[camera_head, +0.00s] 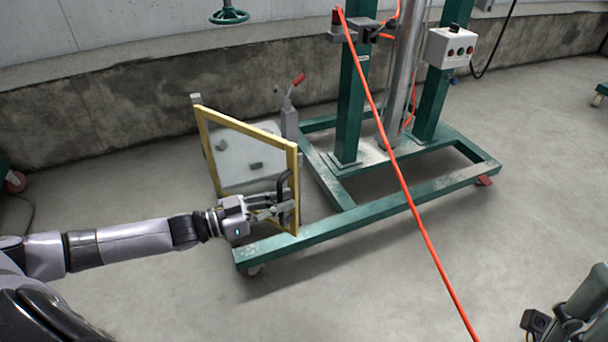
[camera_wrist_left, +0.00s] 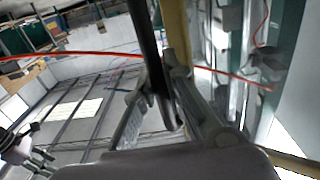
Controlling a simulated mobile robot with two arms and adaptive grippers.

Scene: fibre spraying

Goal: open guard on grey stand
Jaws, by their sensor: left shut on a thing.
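The guard (camera_head: 204,150) is a yellow-framed panel on the grey stand, seen in the head view left of the green frame. Its black handle (camera_head: 283,186) is on the right side of the yellow frame. My left gripper (camera_head: 285,207) is shut on the handle's lower part. In the left wrist view the dark handle (camera_wrist_left: 146,45) runs down between the fingers (camera_wrist_left: 165,112), beside the yellow frame edge (camera_wrist_left: 176,35). Part of the grey stand (camera_head: 290,124) shows behind the guard, with a red-handled lever (camera_head: 296,82). My right gripper (camera_head: 585,305) is partly in view at the lower right; its fingers are unclear.
A green wheeled frame (camera_head: 370,208) stands right of the guard, with green posts and a white control box (camera_head: 451,47). An orange hose (camera_head: 402,185) hangs across the middle towards the front. The concrete floor (camera_head: 190,298) in front is clear.

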